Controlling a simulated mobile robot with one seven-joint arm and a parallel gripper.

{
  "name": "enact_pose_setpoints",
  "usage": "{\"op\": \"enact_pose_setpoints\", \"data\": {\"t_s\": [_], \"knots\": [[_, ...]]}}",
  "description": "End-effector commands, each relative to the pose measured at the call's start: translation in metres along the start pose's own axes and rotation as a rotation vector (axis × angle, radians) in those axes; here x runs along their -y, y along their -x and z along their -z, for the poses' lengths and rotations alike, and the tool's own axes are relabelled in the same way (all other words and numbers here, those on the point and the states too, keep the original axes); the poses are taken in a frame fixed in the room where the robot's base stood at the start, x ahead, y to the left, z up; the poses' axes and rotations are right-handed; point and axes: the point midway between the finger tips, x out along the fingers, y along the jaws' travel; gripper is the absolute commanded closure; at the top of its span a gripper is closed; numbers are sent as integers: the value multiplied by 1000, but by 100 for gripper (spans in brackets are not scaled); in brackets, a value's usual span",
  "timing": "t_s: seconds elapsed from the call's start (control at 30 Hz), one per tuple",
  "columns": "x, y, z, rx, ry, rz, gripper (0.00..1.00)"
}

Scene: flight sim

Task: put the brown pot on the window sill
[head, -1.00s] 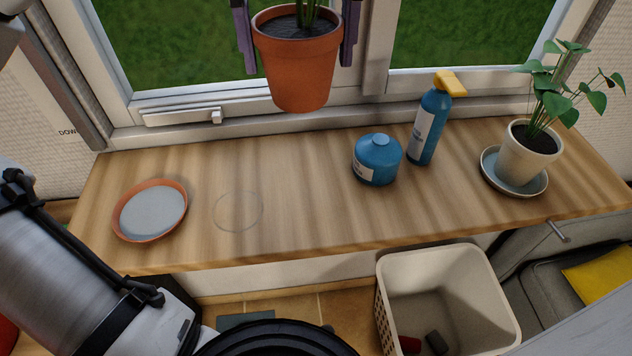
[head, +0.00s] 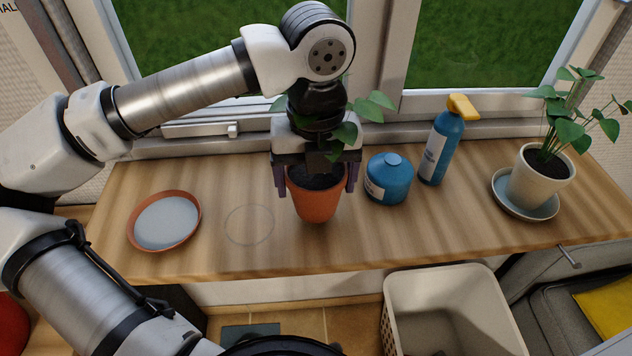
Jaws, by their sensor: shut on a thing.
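The brown pot (head: 316,208) is a terracotta pot with dark soil and a green leafy plant. My gripper (head: 318,182) is shut on it, with a finger at its left and right sides near the rim. The pot is upright over the middle of the wooden window sill (head: 390,232), left of the blue canister. I cannot tell whether its base touches the wood. My gripper and wrist hide part of the plant and soil.
A terracotta saucer (head: 164,220) and a faint ring mark (head: 249,224) lie to the left. A blue canister (head: 388,180), a blue spray bottle (head: 440,145) and a white potted plant (head: 541,180) stand to the right. A cream basket (head: 450,290) is below.

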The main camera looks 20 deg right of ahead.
Motion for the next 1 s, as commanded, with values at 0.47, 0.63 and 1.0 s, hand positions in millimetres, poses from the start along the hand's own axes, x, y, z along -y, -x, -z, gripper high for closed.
{"op": "enact_pose_setpoints", "data": {"t_s": [0.47, 0.63, 1.0], "knots": [[0, -18, 0, 1, -1, 0, 59], [0, -19, 0, 0, -1, 0, 10], [0, -16, 0, 0, -1, 0, 0]]}}
